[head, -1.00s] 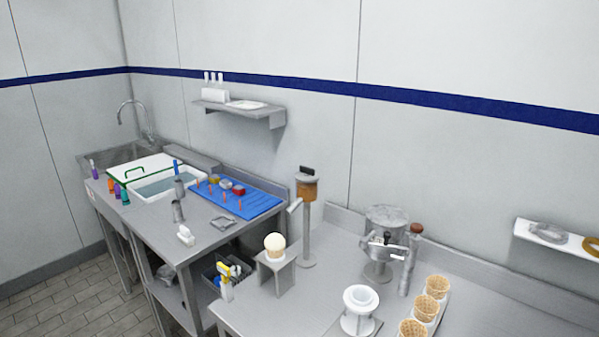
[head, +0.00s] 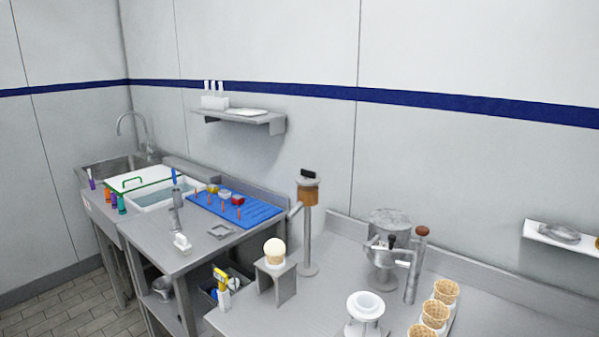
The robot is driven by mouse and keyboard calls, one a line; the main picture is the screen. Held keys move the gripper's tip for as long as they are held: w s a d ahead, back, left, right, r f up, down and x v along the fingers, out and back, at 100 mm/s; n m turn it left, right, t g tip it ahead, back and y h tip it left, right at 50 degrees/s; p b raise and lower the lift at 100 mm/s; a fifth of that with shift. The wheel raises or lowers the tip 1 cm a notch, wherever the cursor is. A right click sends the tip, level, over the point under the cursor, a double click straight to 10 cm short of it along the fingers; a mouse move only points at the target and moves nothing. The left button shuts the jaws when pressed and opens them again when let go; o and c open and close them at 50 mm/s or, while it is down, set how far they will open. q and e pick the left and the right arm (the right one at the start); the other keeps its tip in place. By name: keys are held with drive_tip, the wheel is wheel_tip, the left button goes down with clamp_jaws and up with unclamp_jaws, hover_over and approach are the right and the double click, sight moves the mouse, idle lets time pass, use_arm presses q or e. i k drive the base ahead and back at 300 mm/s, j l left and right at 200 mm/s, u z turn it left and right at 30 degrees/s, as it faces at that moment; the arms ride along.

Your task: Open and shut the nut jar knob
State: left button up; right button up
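A dispenser with a brown, nut-coloured jar (head: 308,194) stands on a grey post at the back of the front counter. I take it for the nut jar. A small black knob (head: 308,174) sits on top of its lid. A grey spout or lever sticks out to the jar's left side. At this size I cannot tell whether the knob is open or shut. Neither of my grippers is in view, and nothing touches the jar or knob.
A scoop-topped cone on a metal stand (head: 276,267) is in front of the post. A metal machine with a handle (head: 388,250), a white holder (head: 365,310) and several waffle cones (head: 435,314) stand to the right. A blue mat (head: 262,212) lies on the left counter.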

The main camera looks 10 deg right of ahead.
sight(308, 175)
drive_tip(key=i+j, duration=0.3)
drive_tip(key=j, duration=0.15)
drive_tip(key=i+j+z, duration=0.1)
drive_tip(key=i+j, duration=0.2)
drive_tip(key=j, duration=0.15)
